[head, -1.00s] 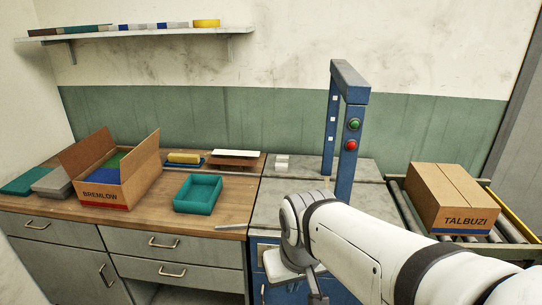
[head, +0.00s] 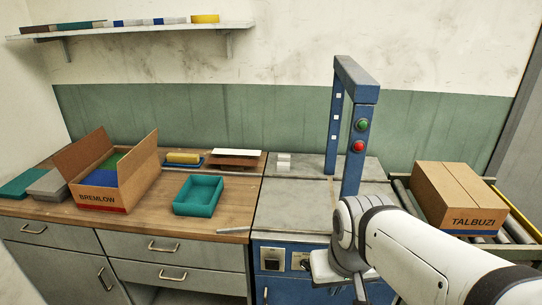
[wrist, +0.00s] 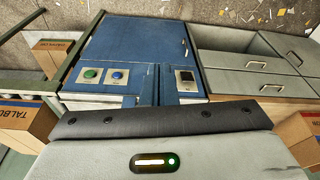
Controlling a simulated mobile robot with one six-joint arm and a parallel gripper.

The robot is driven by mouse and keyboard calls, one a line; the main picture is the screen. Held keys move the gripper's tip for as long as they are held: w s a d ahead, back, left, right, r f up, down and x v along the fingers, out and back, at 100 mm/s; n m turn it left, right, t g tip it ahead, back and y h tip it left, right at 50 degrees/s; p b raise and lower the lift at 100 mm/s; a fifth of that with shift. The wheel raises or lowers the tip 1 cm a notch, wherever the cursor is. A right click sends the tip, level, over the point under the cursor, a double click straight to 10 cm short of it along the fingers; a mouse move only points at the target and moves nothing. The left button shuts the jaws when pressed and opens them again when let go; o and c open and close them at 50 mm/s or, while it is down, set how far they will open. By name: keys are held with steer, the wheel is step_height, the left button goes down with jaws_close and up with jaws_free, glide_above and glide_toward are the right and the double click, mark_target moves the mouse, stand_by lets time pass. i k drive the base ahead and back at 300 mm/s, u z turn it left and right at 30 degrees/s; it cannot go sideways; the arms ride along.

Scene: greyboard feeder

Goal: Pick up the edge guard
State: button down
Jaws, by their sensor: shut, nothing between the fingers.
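A thin light-grey strip (head: 236,230) lies flat near the front right edge of the wooden counter in the head view. It may be the edge guard, but it is too small to be sure. My gripper (head: 360,291) is shut and empty. It hangs in front of the blue feeder cabinet, to the right of the strip and apart from it. Its tips are partly cut off by the lower edge. In the wrist view I cannot make out the strip.
A teal tray (head: 198,195) stands behind and left of the strip. An open BREMLOW carton (head: 103,200) is farther left. A blue frame (head: 356,80) rises from the feeder top. A TALBUZI carton (head: 465,200) sits on a roller conveyor at right.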

mark_target(280, 167)
steer(key=z, duration=2.75)
steer(key=k, duration=1.4)
steer(key=u, duration=1.5)
steer(key=i, duration=1.05)
steer(key=u, duration=0.05)
